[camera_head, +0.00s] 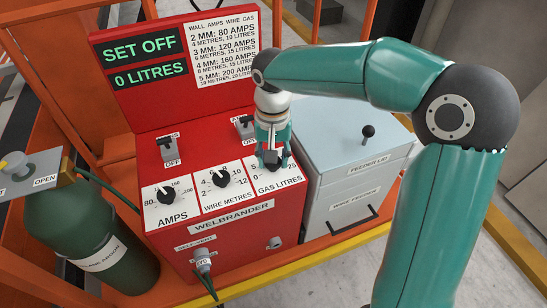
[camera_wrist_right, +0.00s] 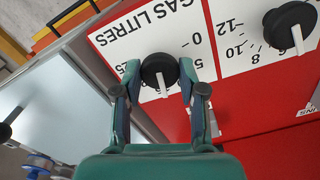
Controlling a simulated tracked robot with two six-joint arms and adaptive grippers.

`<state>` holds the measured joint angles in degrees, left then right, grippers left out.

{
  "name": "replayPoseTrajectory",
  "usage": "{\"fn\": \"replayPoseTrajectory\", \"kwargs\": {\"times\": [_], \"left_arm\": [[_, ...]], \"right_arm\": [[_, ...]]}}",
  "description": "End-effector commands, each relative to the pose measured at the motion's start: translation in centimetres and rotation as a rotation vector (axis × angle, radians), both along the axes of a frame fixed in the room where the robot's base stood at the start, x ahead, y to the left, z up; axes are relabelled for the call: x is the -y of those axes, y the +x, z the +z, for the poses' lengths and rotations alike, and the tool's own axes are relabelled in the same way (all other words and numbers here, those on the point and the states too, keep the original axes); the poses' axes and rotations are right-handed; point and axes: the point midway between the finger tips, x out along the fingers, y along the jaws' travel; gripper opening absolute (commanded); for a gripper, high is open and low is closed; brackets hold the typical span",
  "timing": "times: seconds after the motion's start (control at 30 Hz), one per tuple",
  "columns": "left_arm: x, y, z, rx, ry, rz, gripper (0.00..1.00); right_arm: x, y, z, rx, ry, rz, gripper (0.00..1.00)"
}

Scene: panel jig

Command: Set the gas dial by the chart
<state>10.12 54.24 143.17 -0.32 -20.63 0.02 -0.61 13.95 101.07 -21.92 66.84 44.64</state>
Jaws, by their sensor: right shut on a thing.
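The gas litres dial (camera_wrist_right: 158,72) is a black knob with a white pointer, on a white scale plate. In the right wrist view the pointer points down, away from the gas litres lettering. My right gripper (camera_wrist_right: 160,82) is shut around it, one finger on each side. In the head view my right gripper (camera_head: 272,155) largely hides this dial. The chart (camera_head: 222,55) lists wall, amps, wire and gas; its small lines are hard to read and my arm is close to its right edge. The display (camera_head: 140,60) reads SET OFF and 0 LITRES. My left gripper is not in view.
The wire metres dial (camera_head: 221,178) and amps dial (camera_head: 166,194) sit left of the gas dial. Two switches (camera_head: 167,148) (camera_head: 243,124) stand above them, marked OFF. A grey wire feeder (camera_head: 345,165) is close on the right. A green gas cylinder (camera_head: 85,225) stands at left.

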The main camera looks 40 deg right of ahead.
Motion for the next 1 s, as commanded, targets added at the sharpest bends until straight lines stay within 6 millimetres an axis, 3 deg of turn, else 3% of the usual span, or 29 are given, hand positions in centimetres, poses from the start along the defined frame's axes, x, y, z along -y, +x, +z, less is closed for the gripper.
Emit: {"fn": "replayPoseTrajectory", "kwargs": {"times": [0.3,0.8,0.83,1.0], "left_arm": [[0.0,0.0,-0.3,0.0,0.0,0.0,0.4],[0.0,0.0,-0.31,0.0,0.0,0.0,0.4],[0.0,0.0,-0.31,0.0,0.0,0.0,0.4],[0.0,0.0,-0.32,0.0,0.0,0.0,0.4]], "right_arm": [[0.03,0.09,0.11,0.005,0.0,-0.128,0.06],[0.0,0.11,0.14,0.005,0.0,-0.149,0.06],[0.01,0.1,0.14,0.005,0.0,-0.149,0.42],[0.0,0.07,0.1,0.004,0.0,-0.149,0.66]]}}
